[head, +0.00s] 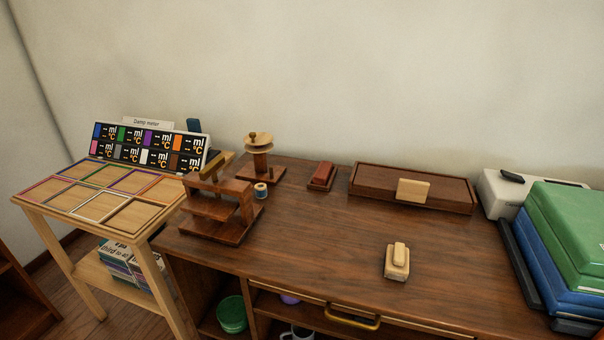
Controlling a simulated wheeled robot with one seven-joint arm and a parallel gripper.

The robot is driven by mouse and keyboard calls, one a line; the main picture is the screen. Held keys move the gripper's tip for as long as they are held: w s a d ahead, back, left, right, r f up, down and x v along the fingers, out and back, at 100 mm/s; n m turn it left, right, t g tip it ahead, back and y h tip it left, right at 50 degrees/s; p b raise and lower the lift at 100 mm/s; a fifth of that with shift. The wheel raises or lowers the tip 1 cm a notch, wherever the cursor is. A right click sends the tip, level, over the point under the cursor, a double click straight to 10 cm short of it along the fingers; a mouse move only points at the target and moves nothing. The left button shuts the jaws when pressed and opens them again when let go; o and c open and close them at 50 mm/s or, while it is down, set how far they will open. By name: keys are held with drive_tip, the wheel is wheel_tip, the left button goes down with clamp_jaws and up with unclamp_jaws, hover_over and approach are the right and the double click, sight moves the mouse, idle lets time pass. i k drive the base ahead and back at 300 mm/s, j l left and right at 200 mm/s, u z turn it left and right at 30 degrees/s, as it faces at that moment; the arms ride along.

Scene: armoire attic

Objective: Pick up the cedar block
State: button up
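Two small block-shaped things stand on the dark wooden desk (310,240) in the head view, and I cannot tell for certain which is the cedar block. A pale wooden block (397,261), with a smaller raised piece on top, stands on the right half of the desk near the front. A reddish-brown block (321,175) lies on a darker base farther back, left of the long box. Both are in plain view with nothing covering them. My gripper is not in view.
A long dark box (420,187) with a pale plate is at the back. A tiered wooden stand (217,212), thread spool (261,190) and round-topped stand (260,160) are at left. Green and blue cases (572,225) crowd the right. The desk middle is clear.

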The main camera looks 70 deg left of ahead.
sight(321, 176)
drive_tip(key=l+u, duration=0.1)
drive_tip(key=u, duration=2.1)
drive_tip(key=l, duration=0.1)
